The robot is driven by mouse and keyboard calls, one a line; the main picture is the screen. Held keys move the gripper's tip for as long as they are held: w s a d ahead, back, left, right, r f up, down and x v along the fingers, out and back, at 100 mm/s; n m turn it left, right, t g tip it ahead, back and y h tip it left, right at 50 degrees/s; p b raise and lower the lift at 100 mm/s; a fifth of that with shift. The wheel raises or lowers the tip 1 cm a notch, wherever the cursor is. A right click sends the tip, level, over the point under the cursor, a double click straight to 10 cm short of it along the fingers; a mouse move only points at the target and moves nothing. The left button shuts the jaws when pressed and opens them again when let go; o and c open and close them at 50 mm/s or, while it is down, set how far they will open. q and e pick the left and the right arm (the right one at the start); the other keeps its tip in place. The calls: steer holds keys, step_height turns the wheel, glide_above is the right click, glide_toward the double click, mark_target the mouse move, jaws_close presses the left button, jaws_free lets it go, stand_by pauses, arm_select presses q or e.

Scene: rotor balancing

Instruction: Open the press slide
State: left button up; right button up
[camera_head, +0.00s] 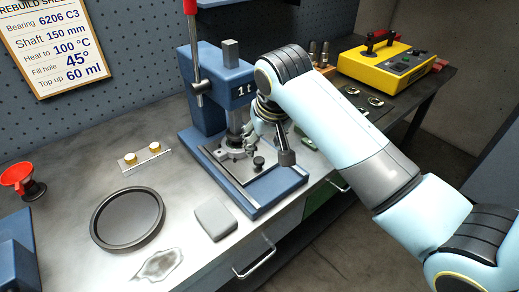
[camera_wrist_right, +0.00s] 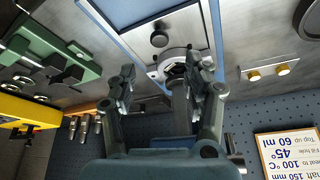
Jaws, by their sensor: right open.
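The blue press (camera_head: 208,112) marked "1t" stands on the bench in the head view. Its slide is a pale plate (camera_head: 232,172) on the blue base, with a black knob (camera_head: 258,162) near the front. In the right wrist view the knob (camera_wrist_right: 159,39) stands clear beyond the fingertips, and a round metal fitting (camera_wrist_right: 172,68) lies close to them. My right gripper (camera_head: 268,142) is open over the slide, beside the press column; its parted, empty fingers also show in the right wrist view (camera_wrist_right: 160,82). My arm partly hides the press. My left gripper is not in view.
A black ring (camera_head: 98,237), a grey pad (camera_head: 215,219) and a plate with two brass knobs (camera_head: 147,157) lie left of the press. A red funnel (camera_head: 17,177) stands farther left. A yellow case (camera_head: 385,72) stands at the back right.

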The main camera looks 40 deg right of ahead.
mark_target(259, 160)
steer(key=x, duration=0.9)
jaws_close()
